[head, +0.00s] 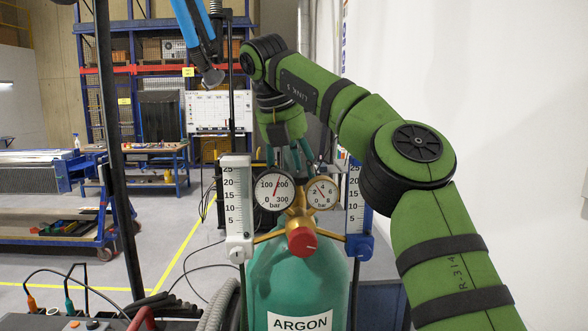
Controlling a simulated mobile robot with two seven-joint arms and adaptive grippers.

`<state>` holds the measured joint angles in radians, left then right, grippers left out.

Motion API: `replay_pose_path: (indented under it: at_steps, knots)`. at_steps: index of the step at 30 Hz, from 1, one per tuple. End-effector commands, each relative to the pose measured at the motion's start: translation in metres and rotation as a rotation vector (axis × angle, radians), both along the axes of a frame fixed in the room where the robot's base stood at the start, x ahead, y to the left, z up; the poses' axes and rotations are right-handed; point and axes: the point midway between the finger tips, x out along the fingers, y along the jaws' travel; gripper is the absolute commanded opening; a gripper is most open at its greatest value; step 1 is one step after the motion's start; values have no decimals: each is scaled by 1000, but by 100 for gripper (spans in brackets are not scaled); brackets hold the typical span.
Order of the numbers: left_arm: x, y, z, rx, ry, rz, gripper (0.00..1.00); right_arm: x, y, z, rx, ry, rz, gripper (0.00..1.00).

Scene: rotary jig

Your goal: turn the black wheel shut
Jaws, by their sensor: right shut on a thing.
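A green gas cylinder (298,275) labelled ARGON stands upright at the centre of the head view. On top is a brass regulator (297,222) with a red knob (302,240) and two round gauges (274,189). My right gripper (290,160) points down just behind and above the gauges, its teal fingers shut at the valve top. The black wheel is almost wholly hidden there by the gauges and fingers, so its turn position cannot be told. My left gripper is not in view.
White and blue flow tubes (237,205) flank the gauges. A black post (119,160) stands on the left, with blue bars (197,40) hanging at the top. A grey hose and cables lie at lower left. A white wall (480,80) is on the right.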

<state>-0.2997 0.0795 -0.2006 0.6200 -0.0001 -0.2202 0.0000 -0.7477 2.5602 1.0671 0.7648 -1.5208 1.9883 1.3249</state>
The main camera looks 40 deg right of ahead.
Motion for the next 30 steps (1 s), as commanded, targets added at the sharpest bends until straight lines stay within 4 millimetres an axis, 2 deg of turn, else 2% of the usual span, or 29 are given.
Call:
replay_pose_path:
  at_steps: [1, 2, 17, 30]
  knots:
    - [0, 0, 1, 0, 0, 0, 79, 0, -3, 4, -8, -14, -7, 69]
    - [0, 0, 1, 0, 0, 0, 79, 0, -3, 4, -8, -14, -7, 79]
    - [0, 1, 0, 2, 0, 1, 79, -1, -2, 2, -7, -4, 27, 79]
    - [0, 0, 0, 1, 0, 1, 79, -3, -3, 2, -7, -4, 329, 79]
